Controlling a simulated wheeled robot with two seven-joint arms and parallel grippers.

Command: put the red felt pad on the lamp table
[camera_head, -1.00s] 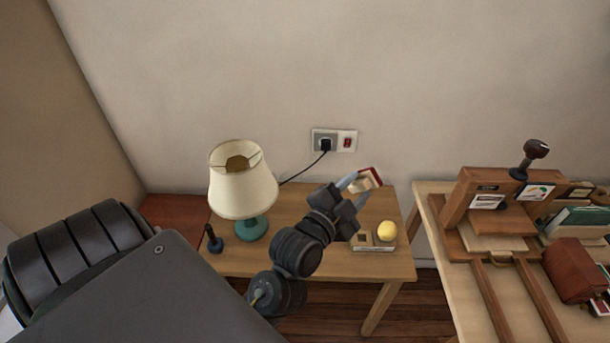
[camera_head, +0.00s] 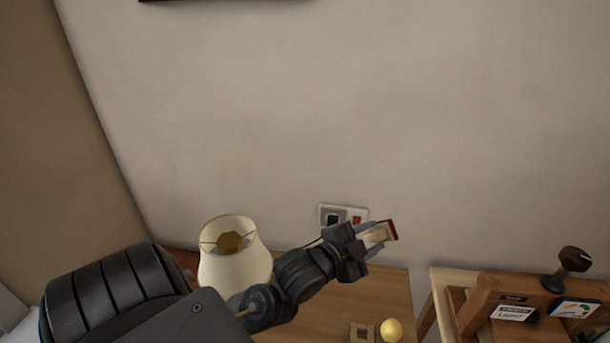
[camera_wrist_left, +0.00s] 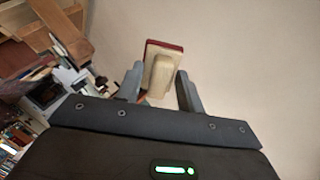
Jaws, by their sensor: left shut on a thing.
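My left gripper (camera_head: 368,239) is shut on the red felt pad (camera_head: 393,230), a block with a red face and a pale wooden grip. In the left wrist view the pad (camera_wrist_left: 167,46) shows its red edge beyond the pale grip, which sits between the two fingers (camera_wrist_left: 160,84). The gripper holds it in the air in front of the wall, above the lamp table (camera_head: 372,295). The lamp (camera_head: 235,270) with its cream shade stands at the table's left; my arm hides part of it. My right gripper is out of view.
A yellow ball (camera_head: 391,329) and a small wooden frame (camera_head: 361,332) are at the table's front right. A wall socket (camera_head: 343,215) with a plug is behind the gripper. A wooden press (camera_head: 490,305) stands on the bench at right. The table's middle right looks clear.

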